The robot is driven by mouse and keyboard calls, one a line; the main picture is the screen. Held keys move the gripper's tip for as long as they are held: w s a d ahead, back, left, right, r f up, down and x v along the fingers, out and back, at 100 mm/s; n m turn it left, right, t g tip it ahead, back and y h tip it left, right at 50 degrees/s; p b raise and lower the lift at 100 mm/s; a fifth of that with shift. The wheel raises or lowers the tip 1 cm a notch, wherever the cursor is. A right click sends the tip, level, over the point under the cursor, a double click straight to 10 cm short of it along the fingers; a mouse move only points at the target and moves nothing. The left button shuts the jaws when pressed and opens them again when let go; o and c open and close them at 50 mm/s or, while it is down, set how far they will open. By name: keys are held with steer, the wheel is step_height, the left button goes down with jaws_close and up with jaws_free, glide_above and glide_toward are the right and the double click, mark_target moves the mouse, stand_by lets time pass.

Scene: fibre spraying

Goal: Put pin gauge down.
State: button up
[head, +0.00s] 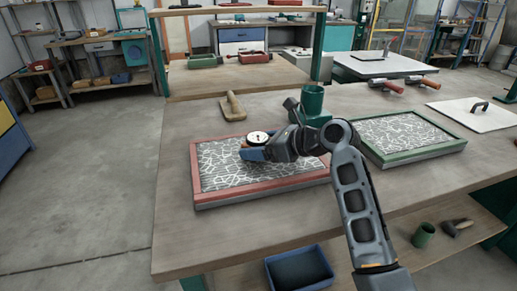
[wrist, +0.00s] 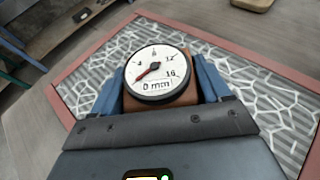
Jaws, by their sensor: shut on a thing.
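The pin gauge (wrist: 158,72) has a round white dial with a red needle and a brown body; its dial reads up to 16 and shows "0 mm". In the head view the gauge (head: 258,137) is over the left part of the red-framed tray (head: 262,187), which holds a white fibre pattern on grey. My gripper (head: 253,154) is shut on the gauge's brown body, with a blue finger on each side in the wrist view (wrist: 160,88). The gauge's underside is hidden, so I cannot tell whether it touches the fibre surface.
A green-framed tray (head: 414,152) lies to the right. A wooden paddle (head: 233,107) and a green cup-like holder (head: 312,101) are behind the red tray. Rollers (head: 394,87) and a white board with a handle (head: 474,115) lie further right. The bench is bare at left front.

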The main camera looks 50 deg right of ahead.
steer(key=shift+f, duration=0.4)
steer(key=shift+f, duration=0.1)
steer(key=o, duration=1.3)
steer(key=shift+s+d+r, duration=0.1)
steer(key=shift+s+r, duration=0.05)
steer(key=shift+r, duration=0.05)
steer(key=v, duration=1.1)
steer(key=shift+s+p, duration=0.3)
steer(key=shift+p, duration=0.05)
